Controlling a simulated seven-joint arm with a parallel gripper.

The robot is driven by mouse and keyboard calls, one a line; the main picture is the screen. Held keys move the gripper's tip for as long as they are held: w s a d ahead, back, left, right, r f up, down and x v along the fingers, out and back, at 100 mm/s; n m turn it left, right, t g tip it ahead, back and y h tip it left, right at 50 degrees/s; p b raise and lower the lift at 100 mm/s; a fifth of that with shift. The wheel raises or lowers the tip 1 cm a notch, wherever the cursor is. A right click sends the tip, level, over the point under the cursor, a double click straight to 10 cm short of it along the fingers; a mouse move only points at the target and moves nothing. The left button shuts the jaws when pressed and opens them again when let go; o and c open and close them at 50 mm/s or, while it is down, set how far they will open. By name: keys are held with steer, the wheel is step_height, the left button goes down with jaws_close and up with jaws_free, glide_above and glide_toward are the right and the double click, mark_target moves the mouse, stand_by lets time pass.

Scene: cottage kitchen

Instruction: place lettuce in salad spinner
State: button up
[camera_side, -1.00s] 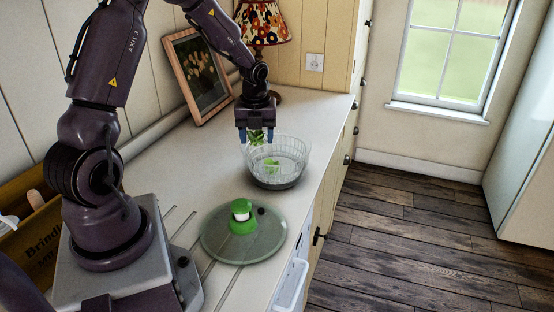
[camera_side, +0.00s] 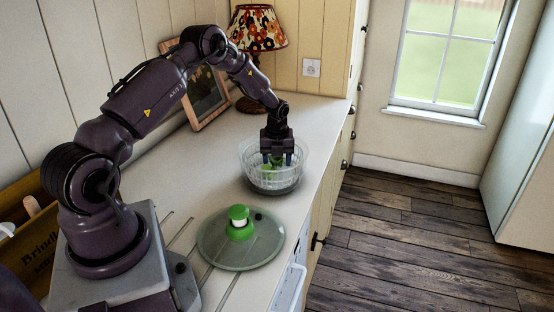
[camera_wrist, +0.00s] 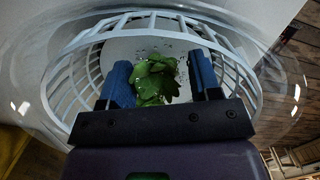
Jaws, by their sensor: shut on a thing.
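The salad spinner (camera_side: 251,176) is a clear bowl with a white slatted basket inside, standing on the counter. In the wrist view the basket (camera_wrist: 88,72) surrounds my gripper. My gripper (camera_side: 276,160) points down inside the basket's opening. Its blue fingers (camera_wrist: 160,82) are shut on green lettuce (camera_wrist: 155,80), which also shows between the fingers in the side view (camera_side: 270,166). Whether the lettuce touches the basket floor is hard to tell. The spinner's lid (camera_side: 240,252), a clear disc with a green and white knob, lies on the counter in front of the bowl.
A picture frame (camera_side: 206,98) leans on the wall and a flowered lamp (camera_side: 257,28) stands at the back. A wooden crate (camera_side: 30,245) is at the left. The counter's right edge (camera_side: 322,180) runs close beside the bowl. The counter behind the bowl is clear.

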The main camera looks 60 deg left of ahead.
steer(key=shift+f, duration=0.2)
steer(key=o, duration=0.3)
steer(key=shift+o, duration=0.2)
